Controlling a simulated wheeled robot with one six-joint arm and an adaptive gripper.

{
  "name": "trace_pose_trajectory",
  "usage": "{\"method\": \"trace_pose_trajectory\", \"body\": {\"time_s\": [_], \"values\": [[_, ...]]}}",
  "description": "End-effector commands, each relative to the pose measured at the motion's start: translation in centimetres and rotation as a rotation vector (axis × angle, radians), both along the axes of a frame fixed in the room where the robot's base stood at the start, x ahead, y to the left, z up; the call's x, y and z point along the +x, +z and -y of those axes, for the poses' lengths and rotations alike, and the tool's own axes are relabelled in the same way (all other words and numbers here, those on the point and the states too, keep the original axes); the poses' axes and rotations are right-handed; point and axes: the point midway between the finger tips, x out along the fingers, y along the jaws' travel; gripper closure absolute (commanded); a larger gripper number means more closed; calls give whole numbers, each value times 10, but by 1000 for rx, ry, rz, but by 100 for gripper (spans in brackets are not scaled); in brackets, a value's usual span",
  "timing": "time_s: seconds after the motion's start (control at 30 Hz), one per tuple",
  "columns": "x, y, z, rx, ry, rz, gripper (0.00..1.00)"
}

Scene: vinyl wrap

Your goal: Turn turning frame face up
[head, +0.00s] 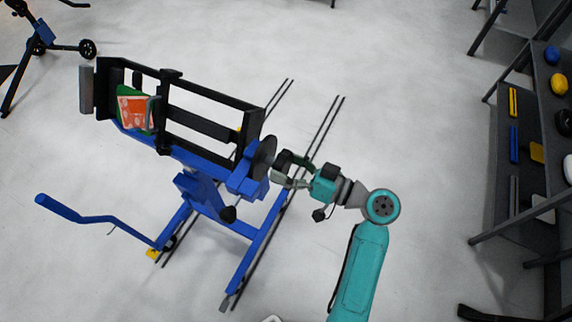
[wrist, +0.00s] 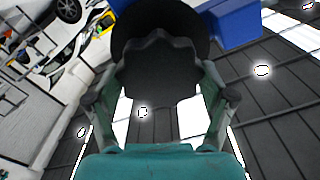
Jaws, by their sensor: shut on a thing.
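The turning frame (head: 200,137) is a long black rectangular frame on a blue stand (head: 205,195), tilted, left of centre in the head view. An orange and green piece (head: 138,112) sits at its left end. A dark round knob (head: 263,158) is at its right end. My gripper (head: 283,170) reaches this knob from the right. In the wrist view the scalloped black knob (wrist: 158,68) lies between the fingers of my gripper (wrist: 155,100), which are shut on it. The far side of the knob is hidden.
A blue crank-like bar (head: 85,212) sticks out left of the stand. A dark shelf rack (head: 530,140) with coloured items stands at the right. Another blue stand (head: 45,38) is at the upper left. Grey floor is open between frame and rack.

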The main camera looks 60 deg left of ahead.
Motion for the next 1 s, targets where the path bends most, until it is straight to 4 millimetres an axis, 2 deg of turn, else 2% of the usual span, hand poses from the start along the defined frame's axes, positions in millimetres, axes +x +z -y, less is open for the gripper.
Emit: {"method": "trace_pose_trajectory", "body": {"time_s": [1.0], "values": [[1, -1, -1, -246, -1, -445, 81]]}}
